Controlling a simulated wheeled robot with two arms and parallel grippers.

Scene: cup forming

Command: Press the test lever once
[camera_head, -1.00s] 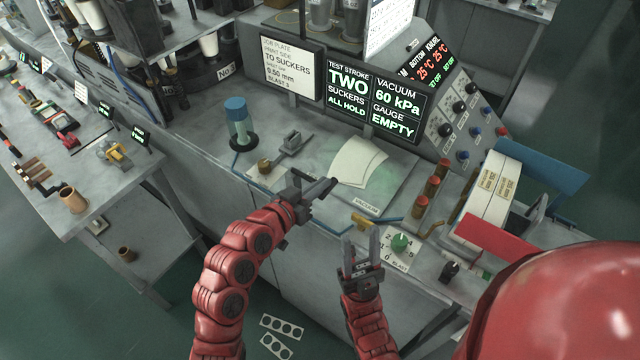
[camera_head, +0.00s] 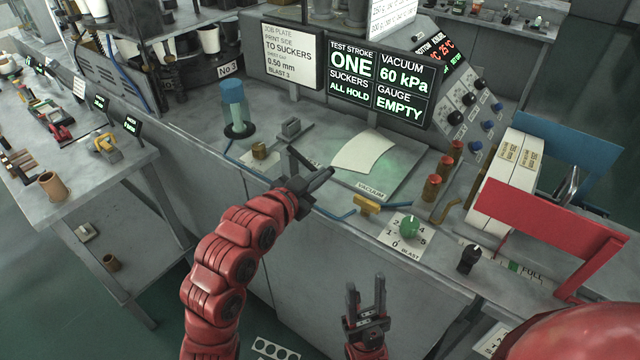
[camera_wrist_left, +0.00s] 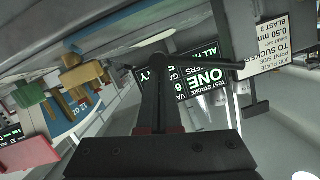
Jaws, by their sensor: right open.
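A dark thin bar (camera_head: 301,158), which looks like the test lever, slants down from near a grey bracket (camera_head: 291,128) to just behind my left fingertips. In the left wrist view the bar (camera_wrist_left: 210,63) lies across, with a round dark end just beyond the fingertips; I cannot tell whether they touch. My left gripper (camera_head: 322,180) looks shut, with nothing between its fingers, at the bench's front edge. My right gripper (camera_head: 367,293) is open and empty, low in front of the bench. The display (camera_head: 351,78) reads test stroke ONE, suckers all hold.
A pale sheet (camera_head: 363,152) lies on the vacuum plate (camera_head: 399,180), right of my left gripper. A blue-topped cylinder (camera_head: 236,105) and a brass knob (camera_head: 260,150) stand left of the bar. A green blast dial (camera_head: 409,226) and red-topped posts (camera_head: 444,168) are to the right.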

